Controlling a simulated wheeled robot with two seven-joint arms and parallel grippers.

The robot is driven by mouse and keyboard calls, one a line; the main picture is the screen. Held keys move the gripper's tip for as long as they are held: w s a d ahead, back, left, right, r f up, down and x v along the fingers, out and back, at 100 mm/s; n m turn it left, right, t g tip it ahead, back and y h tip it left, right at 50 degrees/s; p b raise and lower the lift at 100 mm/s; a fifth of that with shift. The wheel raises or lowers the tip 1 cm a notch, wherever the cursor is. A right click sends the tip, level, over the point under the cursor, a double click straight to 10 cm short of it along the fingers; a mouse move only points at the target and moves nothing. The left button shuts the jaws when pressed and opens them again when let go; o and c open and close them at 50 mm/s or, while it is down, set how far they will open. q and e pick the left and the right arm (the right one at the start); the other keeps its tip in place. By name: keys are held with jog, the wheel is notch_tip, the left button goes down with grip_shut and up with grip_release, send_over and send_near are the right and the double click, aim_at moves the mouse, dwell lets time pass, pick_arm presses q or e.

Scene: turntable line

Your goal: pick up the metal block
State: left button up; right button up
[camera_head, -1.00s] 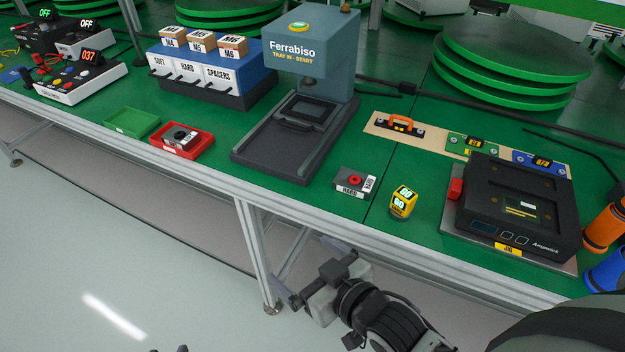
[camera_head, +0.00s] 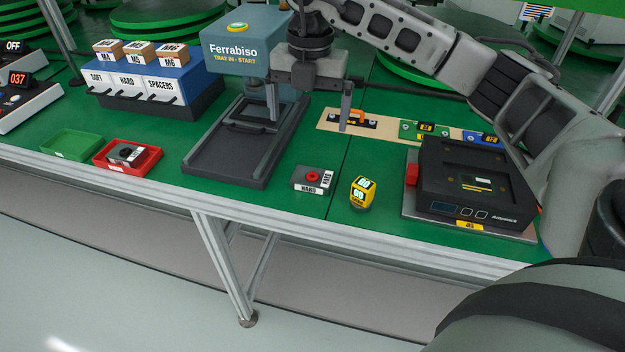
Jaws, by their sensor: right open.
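A grey metal block (camera_head: 314,180) with a red round part on top and HARD labels sits on the green bench top near the front edge. Another grey block (camera_head: 126,153) with a dark round part lies in the red tray (camera_head: 152,164). My right gripper (camera_head: 309,122) is open and empty, its two fingers pointing down. It hangs above and behind the HARD block in the picture, with its left finger in front of the Ferrabiso press (camera_head: 228,62). My left gripper is not in view.
A yellow device (camera_head: 362,192) with a lit display stands right of the HARD block. A black jig unit (camera_head: 436,193) is farther right. The press bed (camera_head: 217,172) lies left. A green tray (camera_head: 69,146) is at far left. Bare bench surrounds the block.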

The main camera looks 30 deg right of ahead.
jog(key=d, duration=0.1)
send_over(312, 176)
jog(key=f, duration=0.9)
jog(key=shift+s+f, duration=0.2)
jog(key=shift+f, duration=0.05)
jog(key=shift+w+f, duration=0.2)
jog(key=shift+f, duration=2.75)
jog(key=c, duration=1.1)
